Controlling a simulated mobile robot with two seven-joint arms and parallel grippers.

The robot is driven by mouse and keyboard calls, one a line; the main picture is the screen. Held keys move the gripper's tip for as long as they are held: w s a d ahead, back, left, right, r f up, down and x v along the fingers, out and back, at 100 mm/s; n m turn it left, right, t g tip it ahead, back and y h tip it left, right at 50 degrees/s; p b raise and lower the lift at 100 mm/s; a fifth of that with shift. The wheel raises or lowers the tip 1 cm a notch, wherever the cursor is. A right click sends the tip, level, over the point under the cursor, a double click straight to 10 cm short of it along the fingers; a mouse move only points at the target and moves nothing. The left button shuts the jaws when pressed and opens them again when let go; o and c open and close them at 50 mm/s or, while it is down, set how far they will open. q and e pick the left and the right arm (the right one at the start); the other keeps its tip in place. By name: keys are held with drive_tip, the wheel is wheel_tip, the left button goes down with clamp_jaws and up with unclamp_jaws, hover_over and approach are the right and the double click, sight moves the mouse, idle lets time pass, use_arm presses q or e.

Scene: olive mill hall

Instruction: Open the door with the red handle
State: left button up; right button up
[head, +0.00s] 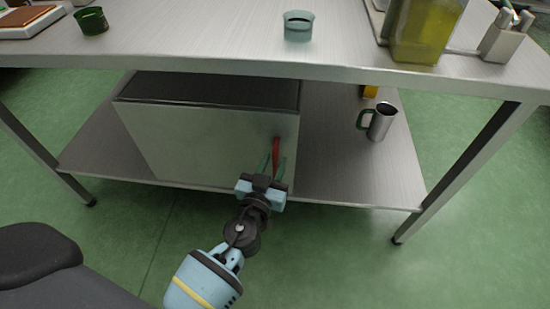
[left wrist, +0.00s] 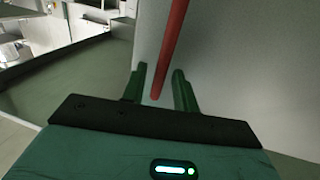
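The red handle (head: 276,152) is an upright bar near the right edge of the door of a grey cabinet (head: 200,138). The cabinet stands on the lower shelf of a steel table, and its door looks shut. My left gripper (head: 272,168) is in front of the door at the handle's lower end. In the left wrist view, the green fingers (left wrist: 158,88) are open, and the red handle (left wrist: 170,45) runs down between them. A gap shows on both sides, so the fingers do not appear to grip it. My right gripper is out of view.
The steel table top (head: 210,45) overhangs the cabinet. A metal mug with a green handle (head: 380,122) stands on the shelf (head: 340,165) to the right. Table legs (head: 465,160) flank the shelf. The green floor in front is clear.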

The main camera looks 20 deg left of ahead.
use_arm(q)
drive_tip(key=shift+w, duration=0.9)
clamp_jaws()
